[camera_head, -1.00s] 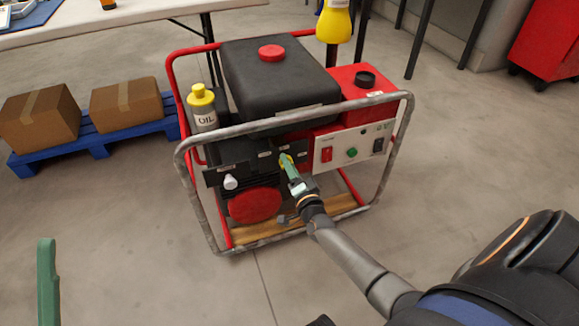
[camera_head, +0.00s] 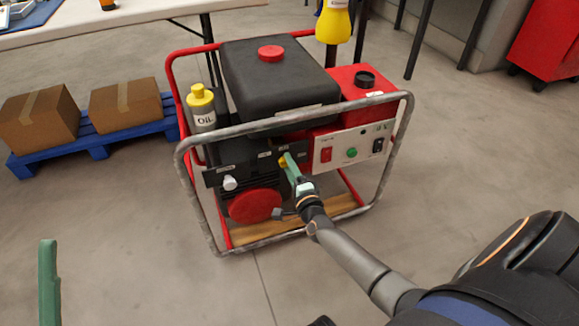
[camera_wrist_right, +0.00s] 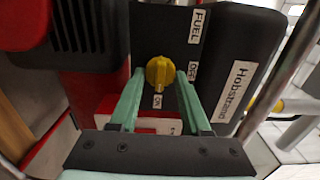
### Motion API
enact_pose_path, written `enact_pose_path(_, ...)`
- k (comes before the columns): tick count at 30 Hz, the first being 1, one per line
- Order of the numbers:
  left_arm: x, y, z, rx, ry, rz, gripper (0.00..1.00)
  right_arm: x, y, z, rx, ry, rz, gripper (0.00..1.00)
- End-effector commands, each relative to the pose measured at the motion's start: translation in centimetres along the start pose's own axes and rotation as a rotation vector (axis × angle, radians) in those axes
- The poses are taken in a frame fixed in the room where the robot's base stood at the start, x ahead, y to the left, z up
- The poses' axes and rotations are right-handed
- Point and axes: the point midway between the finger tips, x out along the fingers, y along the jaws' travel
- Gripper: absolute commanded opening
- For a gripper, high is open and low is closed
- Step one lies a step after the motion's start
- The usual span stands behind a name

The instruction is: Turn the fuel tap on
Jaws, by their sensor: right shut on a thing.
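The fuel tap is a small yellow knob (camera_wrist_right: 159,73) on a black panel, with FUEL, OFF and ON labels around it. In the right wrist view its narrow end points down towards ON, and OFF lies to its right. It also shows on the generator's front in the head view (camera_head: 283,162). My right gripper (camera_wrist_right: 158,92) has its green fingers on either side of the knob and is shut on it. Its fingers (camera_head: 290,164) partly cover the tap in the head view. One green finger of my left gripper (camera_head: 48,282) shows at the lower left, away from the generator.
A frame of bars (camera_head: 190,205) surrounds the generator, and my right arm reaches in past its front. A control panel (camera_head: 352,146) is right of the tap. Boxes (camera_head: 125,103) sit on a blue pallet (camera_head: 60,152). The front floor is clear.

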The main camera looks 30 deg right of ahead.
Motion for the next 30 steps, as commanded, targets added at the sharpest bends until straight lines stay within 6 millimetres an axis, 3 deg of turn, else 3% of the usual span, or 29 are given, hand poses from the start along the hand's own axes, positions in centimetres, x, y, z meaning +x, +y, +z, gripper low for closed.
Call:
enact_pose_path(9,0.0,0.0,0.0,0.001,0.0,0.0,0.5,-0.1,0.1,0.0,0.004,-0.001,0.003,0.0)
enact_pose_path(10,0.0,0.0,0.0,0.001,0.0,0.0,0.5,-0.1,0.1,0.0,0.004,-0.001,0.003,0.49)
enact_pose_path(17,0.0,-0.1,0.0,0.001,0.0,-0.001,0.5,-0.1,0.1,0.0,0.002,0.0,0.002,0.75)
enact_pose_path(25,0.0,-0.1,0.0,0.002,0.0,-0.001,0.5,-0.1,0.0,0.0,0.001,0.0,0.001,0.76)
enact_pose_path(30,0.6,-0.4,-0.6,-0.002,0.001,-0.003,0.5,-1.7,-0.1,0.0,0.0,-0.001,0.003,0.76)
